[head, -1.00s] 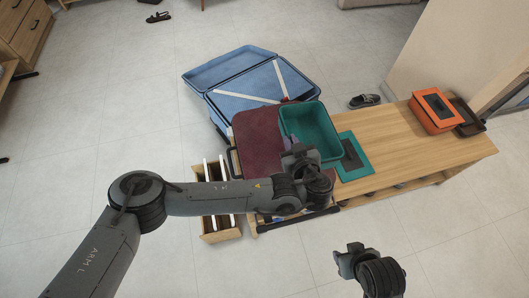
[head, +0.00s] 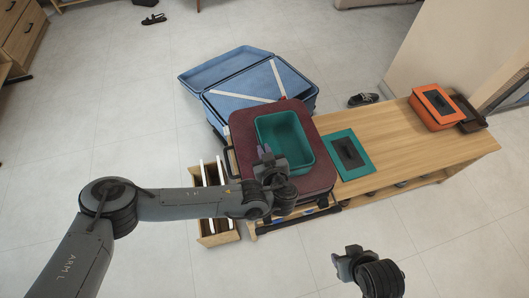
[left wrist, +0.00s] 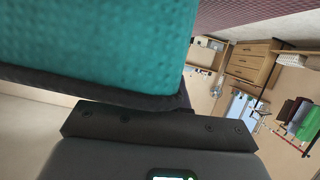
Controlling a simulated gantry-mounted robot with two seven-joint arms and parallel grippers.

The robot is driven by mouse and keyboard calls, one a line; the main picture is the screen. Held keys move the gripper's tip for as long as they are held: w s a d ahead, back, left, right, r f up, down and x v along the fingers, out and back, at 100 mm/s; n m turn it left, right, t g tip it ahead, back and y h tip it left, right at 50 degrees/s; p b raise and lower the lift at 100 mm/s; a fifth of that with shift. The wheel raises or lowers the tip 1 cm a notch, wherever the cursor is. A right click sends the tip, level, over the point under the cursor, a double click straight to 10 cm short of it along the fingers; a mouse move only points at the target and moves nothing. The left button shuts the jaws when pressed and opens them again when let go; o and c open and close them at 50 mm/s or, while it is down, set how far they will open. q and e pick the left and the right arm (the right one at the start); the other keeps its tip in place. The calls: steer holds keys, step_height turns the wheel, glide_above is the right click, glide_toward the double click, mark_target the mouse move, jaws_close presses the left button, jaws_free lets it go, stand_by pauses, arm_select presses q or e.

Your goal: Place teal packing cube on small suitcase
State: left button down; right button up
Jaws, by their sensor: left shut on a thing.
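The teal packing cube (head: 286,143) is an open, empty-looking box. It is over the maroon small suitcase (head: 245,128), which lies flat at the left end of the wooden bench. My left gripper (head: 268,158) is shut on the cube's near left wall. The cube fills the upper left of the left wrist view (left wrist: 95,45), with a maroon surface (left wrist: 250,14) beyond it. I cannot tell whether the cube's base touches the suitcase. My right gripper (head: 347,262) is apart from everything, in front of the bench; its jaw opening is unclear.
A teal panel with a black centre (head: 343,166) lies on the bench (head: 395,135) right of the suitcase. An orange cube (head: 436,112) and a dark tray (head: 468,117) are at the bench's right end. A blue open suitcase (head: 240,100) is behind. A wooden drawer (head: 218,232) sticks out at left.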

arm_select(q)
steer(key=c, duration=1.2)
jaws_free()
